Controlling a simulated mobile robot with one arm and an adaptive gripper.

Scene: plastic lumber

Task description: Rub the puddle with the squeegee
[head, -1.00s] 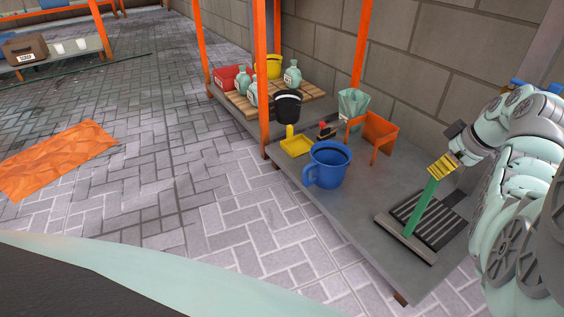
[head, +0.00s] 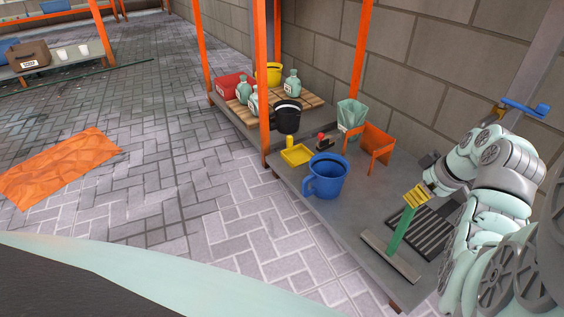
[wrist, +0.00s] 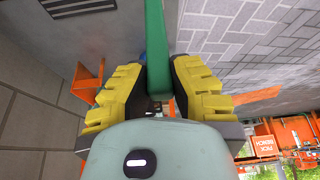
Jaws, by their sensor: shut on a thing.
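The squeegee has a green handle (head: 402,232) and a long grey head (head: 391,258). My gripper (head: 416,195), with yellow fingers, is shut on the top of the handle. In the wrist view the handle (wrist: 156,45) runs between the two yellow fingers of my gripper (wrist: 158,82). The squeegee stands tilted, its head low over the grey platform beside a dark slatted grate (head: 428,234). I cannot tell whether the head touches the platform. I cannot make out a puddle in either view.
Orange sheet (head: 60,165) lies on open paving.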

